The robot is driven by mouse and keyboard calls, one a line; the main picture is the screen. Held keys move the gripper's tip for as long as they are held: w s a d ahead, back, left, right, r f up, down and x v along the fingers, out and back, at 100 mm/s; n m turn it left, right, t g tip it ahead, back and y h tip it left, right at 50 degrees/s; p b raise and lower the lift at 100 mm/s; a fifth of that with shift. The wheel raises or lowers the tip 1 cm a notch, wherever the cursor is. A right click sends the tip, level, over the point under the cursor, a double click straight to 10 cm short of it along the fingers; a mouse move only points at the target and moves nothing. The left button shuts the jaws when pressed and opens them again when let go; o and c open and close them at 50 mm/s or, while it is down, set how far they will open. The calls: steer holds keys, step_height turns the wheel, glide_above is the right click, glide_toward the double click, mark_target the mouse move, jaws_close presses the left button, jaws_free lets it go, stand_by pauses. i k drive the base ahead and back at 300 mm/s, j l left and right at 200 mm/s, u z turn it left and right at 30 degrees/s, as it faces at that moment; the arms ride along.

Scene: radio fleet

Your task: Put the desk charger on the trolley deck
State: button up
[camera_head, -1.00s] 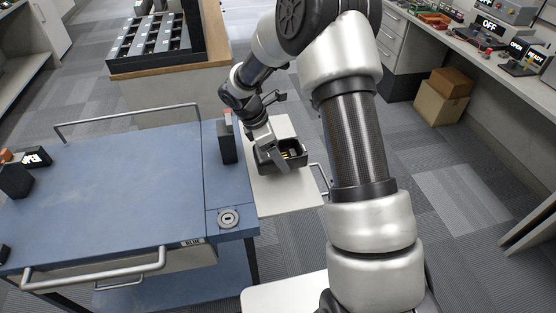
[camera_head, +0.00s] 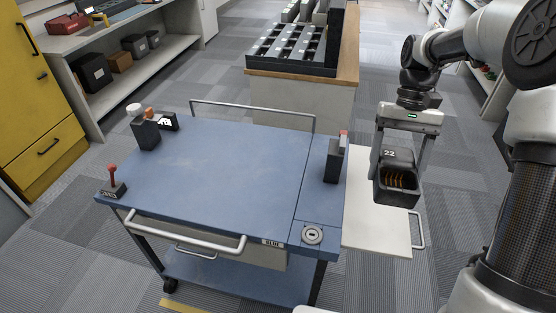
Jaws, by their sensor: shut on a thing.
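The desk charger (camera_head: 397,187) is a black, open-topped block marked 22 with gold contacts inside. My gripper (camera_head: 402,165) is shut on it, with a finger at each side, and its pocket faces the camera. The charger appears in front of the white side shelf (camera_head: 372,225), to the right of the trolley; it looks raised, but its exact height is hard to tell. The blue trolley deck (camera_head: 225,175) lies to the left, with a wide bare middle.
On the deck stand a dark block with a white knob (camera_head: 145,132), a small black display (camera_head: 168,122), a red-knobbed lever (camera_head: 114,185) and an upright dark device (camera_head: 335,160) at the right. Rails (camera_head: 250,110) edge the deck. A rack counter (camera_head: 292,75) stands behind.

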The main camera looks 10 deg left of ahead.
mark_target(234, 178)
steer(key=j, duration=2.35)
